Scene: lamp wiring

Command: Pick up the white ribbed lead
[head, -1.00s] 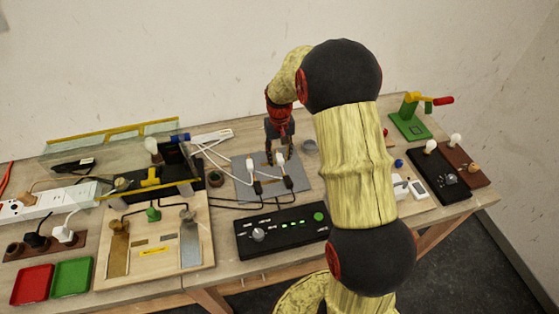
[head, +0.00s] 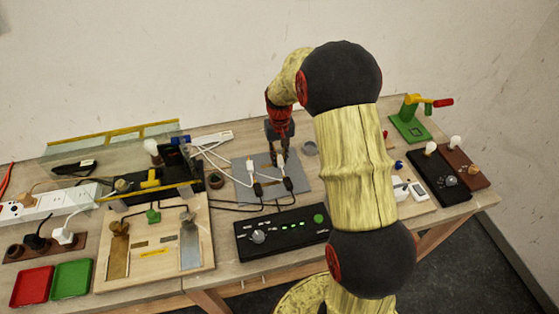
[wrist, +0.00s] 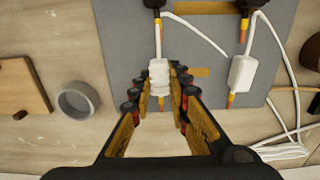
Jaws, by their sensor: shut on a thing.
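The white ribbed lead (wrist: 159,78) lies on the grey mat (wrist: 120,45) with its cable running up to a black plug with an orange tip. My gripper (wrist: 160,88) is shut on its ribbed white body, one finger on each side. A gap between body and mat cannot be made out. A second white lead with a smoother body (wrist: 242,74) lies to the right, outside the fingers. In the head view my gripper (head: 279,152) comes down over the right one of the two white leads, partly hiding it.
A small grey cup (wrist: 77,100) stands left of my gripper. A wooden block (wrist: 18,80) is further left. Loose white cables (wrist: 285,150) lie at the lower right. In the head view a black control box (head: 282,232) stands in front of the mat.

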